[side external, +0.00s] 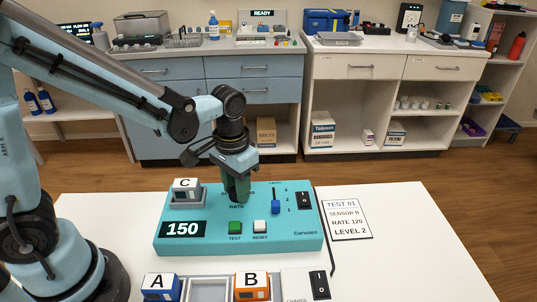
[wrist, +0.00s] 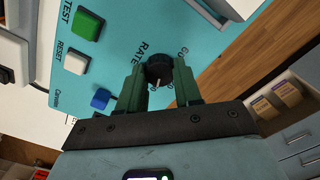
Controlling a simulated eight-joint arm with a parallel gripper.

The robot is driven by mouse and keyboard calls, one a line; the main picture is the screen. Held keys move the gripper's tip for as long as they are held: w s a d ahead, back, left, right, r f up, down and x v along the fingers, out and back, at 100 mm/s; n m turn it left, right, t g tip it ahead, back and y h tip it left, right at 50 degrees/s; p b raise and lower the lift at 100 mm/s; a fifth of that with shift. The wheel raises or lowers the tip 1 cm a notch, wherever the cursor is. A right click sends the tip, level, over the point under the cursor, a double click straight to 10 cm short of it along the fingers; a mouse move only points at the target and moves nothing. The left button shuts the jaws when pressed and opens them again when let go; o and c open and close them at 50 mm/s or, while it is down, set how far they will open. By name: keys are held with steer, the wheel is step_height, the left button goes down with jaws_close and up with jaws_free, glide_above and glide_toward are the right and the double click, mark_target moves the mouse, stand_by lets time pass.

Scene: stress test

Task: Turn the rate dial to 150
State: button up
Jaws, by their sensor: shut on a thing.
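The teal device (side external: 290,243) lies on the white table, and its display (side external: 182,229) reads 150. My gripper (side external: 238,193) points down onto the panel at the RATE label, where its fingers mostly hide the dial in the side view. In the wrist view the black rate dial (wrist: 158,67) sits between the two green fingertips of my gripper (wrist: 159,76), which are shut on its sides. A pale pointer mark shows on the dial. Part of the printed scale around it is covered by the fingers.
The panel also has a green TEST button (side external: 235,227), a white RESET button (side external: 260,226), a blue level slider (side external: 276,207) and a black switch (side external: 303,200). Sensor C (side external: 186,192) sits in the panel's corner. Blocks A (side external: 161,287) and B (side external: 251,286) stand in front.

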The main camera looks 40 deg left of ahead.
steer(key=o, duration=1)
steer(key=shift+o, duration=0.2)
steer(key=shift+r, duration=0.1)
step_height(320, 180, up, 12)
steer(key=shift+s, duration=0.1)
steer(key=s+a+f+t, duration=0.3)
steer(key=s+a+t, duration=0.1)
steer(key=t, duration=0.3)
steer(key=shift+s+a, duration=0.2)
steer(key=shift+a, duration=0.15)
